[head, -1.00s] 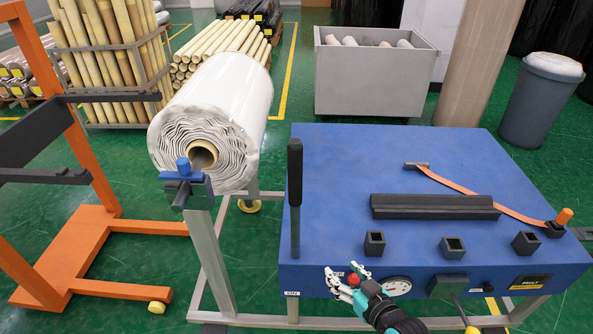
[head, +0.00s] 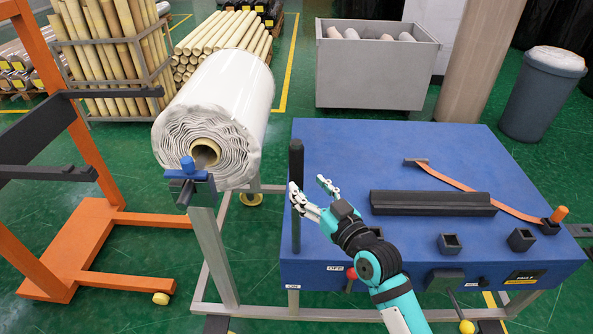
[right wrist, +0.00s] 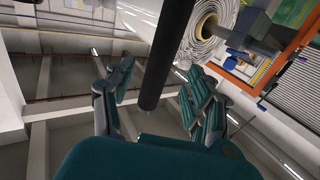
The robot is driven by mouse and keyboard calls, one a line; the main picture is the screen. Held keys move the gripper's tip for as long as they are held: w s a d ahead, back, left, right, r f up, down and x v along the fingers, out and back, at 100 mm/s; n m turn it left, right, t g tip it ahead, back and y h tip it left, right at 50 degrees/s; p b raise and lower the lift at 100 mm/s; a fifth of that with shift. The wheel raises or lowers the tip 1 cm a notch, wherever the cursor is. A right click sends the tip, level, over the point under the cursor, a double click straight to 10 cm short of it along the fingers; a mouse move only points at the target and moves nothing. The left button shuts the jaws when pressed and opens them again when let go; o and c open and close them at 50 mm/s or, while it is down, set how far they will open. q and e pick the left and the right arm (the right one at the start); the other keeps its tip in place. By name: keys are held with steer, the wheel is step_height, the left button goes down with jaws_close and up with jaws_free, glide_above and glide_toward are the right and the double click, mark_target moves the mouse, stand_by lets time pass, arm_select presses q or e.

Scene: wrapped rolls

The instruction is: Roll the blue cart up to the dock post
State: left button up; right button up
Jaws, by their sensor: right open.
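The blue cart (head: 345,150), a broad blue-topped bench on a grey frame, fills the right middle of the head view. A black upright handle (head: 296,220) stands at its front left corner; it also shows in the right wrist view (right wrist: 166,50). My right gripper (head: 311,190) is open beside the handle's middle. In the right wrist view the handle lies between the spread fingers of the gripper (right wrist: 158,85); contact cannot be told. My forearm covers part of the front panel. I cannot identify a dock post with certainty. My left gripper is not in view.
A white wrapped roll (head: 222,100) rests on a stand left of the cart. An orange wheeled frame (head: 75,245) stands at far left. A grey bin (head: 370,80), a tall brown roll (head: 470,80) and a trash can (head: 540,100) stand behind. Green floor shows between them.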

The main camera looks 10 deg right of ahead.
mark_target(300, 179)
steer(key=x, duration=0.6)
steer(key=shift+p, duration=0.3)
steer(key=shift+c, duration=0.4)
jaws_close()
